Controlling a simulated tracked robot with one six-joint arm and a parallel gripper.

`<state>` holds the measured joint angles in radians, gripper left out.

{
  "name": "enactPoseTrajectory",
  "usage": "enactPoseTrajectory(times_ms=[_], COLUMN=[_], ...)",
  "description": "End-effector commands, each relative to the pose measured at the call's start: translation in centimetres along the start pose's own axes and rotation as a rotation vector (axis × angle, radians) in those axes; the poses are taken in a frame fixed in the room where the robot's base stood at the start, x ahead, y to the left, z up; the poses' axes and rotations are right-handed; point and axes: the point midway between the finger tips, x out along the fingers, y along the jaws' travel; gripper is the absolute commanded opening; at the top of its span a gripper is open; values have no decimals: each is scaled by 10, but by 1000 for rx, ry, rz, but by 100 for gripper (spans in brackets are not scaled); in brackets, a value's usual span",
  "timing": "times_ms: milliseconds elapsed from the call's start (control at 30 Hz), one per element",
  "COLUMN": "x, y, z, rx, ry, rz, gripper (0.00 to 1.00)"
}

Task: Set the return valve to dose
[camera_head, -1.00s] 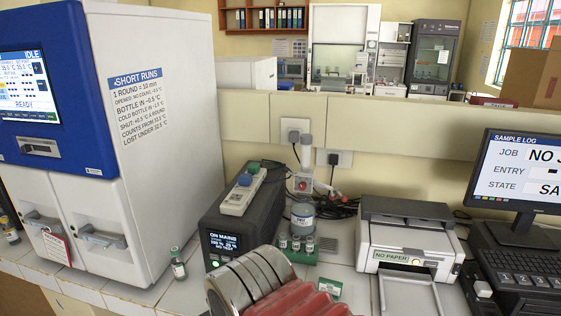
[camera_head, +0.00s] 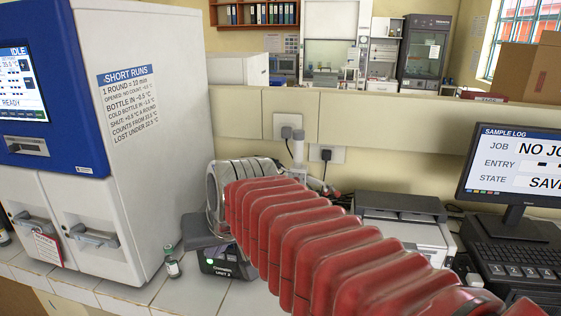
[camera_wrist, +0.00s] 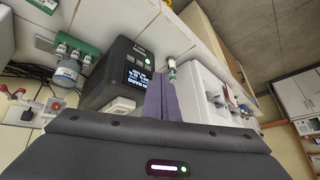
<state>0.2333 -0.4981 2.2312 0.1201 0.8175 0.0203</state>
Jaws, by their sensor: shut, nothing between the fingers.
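The bottle-top dispenser's bottle (camera_wrist: 66,73) shows in the wrist view at the left, with white and red valve parts (camera_wrist: 18,92) beside it. The valve's setting is too small to read there.
The dark power unit (camera_wrist: 122,72) stands beside the dispenser. A green rack of vials (camera_wrist: 75,48) is near the bottle. A loose vial (camera_head: 172,263) stands by the white incubator (camera_head: 150,130). The printer (camera_head: 405,225) and monitor (camera_head: 515,165) are at right.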

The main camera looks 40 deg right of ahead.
Motion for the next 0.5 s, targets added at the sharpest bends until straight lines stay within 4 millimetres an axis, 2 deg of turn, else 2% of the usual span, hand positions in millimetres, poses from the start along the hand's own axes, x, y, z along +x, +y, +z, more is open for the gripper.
enactPoseTrajectory(times_ms=[33, 267, 367, 500], x=[3, 12, 16, 21], y=[10, 62, 92, 141], z=[-22, -109, -144, -189], rx=[46, 239, 320, 434], ry=[17, 106, 149, 212], rz=[10, 38, 52, 73], gripper=[0, 0, 0, 0])
